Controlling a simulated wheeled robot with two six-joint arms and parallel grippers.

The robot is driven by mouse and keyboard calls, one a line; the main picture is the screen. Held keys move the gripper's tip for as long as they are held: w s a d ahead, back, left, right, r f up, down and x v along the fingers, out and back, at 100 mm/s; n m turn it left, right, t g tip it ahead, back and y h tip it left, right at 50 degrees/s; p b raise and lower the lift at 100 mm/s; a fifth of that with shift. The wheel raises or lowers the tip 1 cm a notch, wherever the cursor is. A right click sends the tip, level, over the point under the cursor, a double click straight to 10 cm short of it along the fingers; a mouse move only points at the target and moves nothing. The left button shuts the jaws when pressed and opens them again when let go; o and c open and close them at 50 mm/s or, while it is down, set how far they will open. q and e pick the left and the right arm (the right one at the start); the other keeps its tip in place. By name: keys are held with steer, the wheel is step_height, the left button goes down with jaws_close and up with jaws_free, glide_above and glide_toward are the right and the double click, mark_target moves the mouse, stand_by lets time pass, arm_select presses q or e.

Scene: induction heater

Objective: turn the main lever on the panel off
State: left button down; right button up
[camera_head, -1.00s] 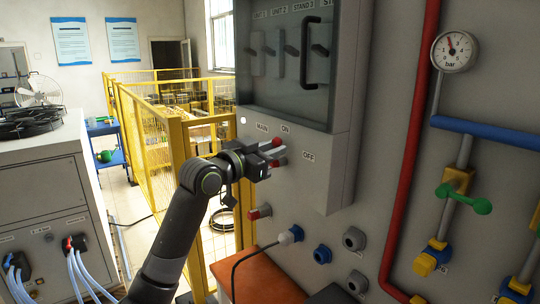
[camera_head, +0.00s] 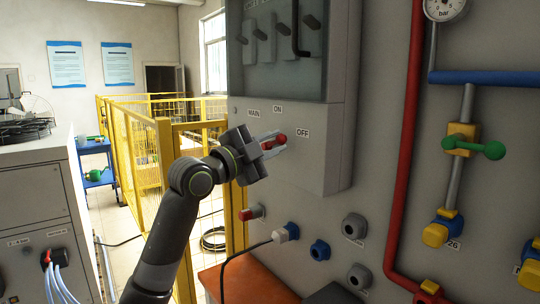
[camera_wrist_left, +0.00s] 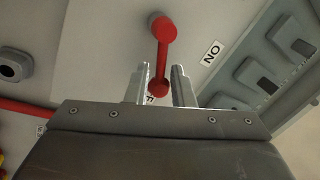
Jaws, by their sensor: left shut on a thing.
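The main lever (camera_head: 281,138) is red and sits on the grey panel box below the MAIN label (camera_head: 253,112) and ON label (camera_head: 278,108), left of the OFF label (camera_head: 302,133). My left gripper (camera_head: 273,143) is at the lever, its fingers on either side of it. In the left wrist view, the lever (camera_wrist_left: 164,50) runs from its round mount down between the fingers of my left gripper (camera_wrist_left: 160,88). Its free end overlaps the partly hidden OFF label, with the ON label (camera_wrist_left: 212,53) off to the right. My right gripper is out of view.
A glazed cabinet (camera_head: 290,50) with several switches sits above the lever. Sockets (camera_head: 320,250) and a plugged cable are below it. A red pipe (camera_head: 407,150), blue pipe (camera_head: 490,78) and green valve handle (camera_head: 488,148) are to the right. A yellow fence (camera_head: 140,180) stands behind at left.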

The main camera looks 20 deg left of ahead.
arm_select(q)
steer(key=shift+s+d+f+m+g+h+b, duration=0.15)
steer(key=shift+f+m+h+b, duration=0.35)
steer(key=shift+m+b, duration=0.85)
steer(key=shift+w+a+f+m+g+h+b, duration=0.1)
steer(key=shift+f+m+g+h+b, duration=0.2)
steer(key=shift+f+m+b, duration=0.9)
steer(key=shift+r+m, duration=0.55)
steer(key=shift+r, duration=0.05)
steer(key=c, duration=1.3)
jaws_free()
steer(key=shift+s+d, duration=0.1)
steer(key=shift+d, duration=0.05)
